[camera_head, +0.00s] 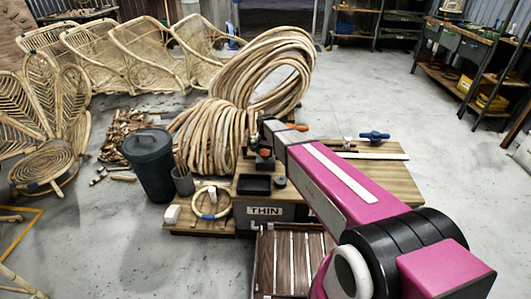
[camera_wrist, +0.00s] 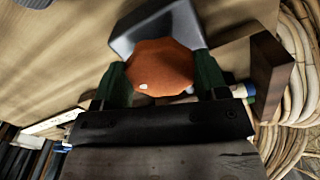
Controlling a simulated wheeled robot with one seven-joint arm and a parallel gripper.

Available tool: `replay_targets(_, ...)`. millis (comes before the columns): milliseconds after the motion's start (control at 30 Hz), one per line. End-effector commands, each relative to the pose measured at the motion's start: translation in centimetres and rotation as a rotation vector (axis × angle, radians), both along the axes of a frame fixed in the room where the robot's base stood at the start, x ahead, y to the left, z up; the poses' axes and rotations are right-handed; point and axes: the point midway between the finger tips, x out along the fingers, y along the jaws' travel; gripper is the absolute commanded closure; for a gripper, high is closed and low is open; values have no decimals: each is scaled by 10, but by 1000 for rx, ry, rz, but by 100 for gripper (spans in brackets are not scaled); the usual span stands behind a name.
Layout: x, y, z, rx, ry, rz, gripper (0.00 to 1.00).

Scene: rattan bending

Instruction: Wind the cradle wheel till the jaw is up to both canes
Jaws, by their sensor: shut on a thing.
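The orange lobed cradle wheel (camera_wrist: 165,55) sits between the two green-padded fingers of my gripper (camera_wrist: 161,74) in the wrist view. The fingers are shut on its opposite sides. A pale mark shows on the wheel's face. A grey block (camera_wrist: 135,40) stands right behind the wheel. A brown wooden block (camera_wrist: 271,68) stands to its right. In the head view the wheel shows as a small orange patch (camera_head: 265,153) on the bench, below the end of my arm. I cannot make out the jaw or the two canes, so any gap between them is hidden.
Large cane coils (camera_head: 215,135) stand behind and left. A dark bin (camera_head: 150,163) stands left of the bench.

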Motion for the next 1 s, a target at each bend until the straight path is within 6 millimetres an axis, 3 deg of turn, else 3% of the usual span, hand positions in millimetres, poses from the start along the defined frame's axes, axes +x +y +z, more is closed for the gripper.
replay_targets(500, 1, 2, 1, 0, -1, -376, 57)
replay_targets(1000, 2, 2, 1, 0, -1, -471, 57)
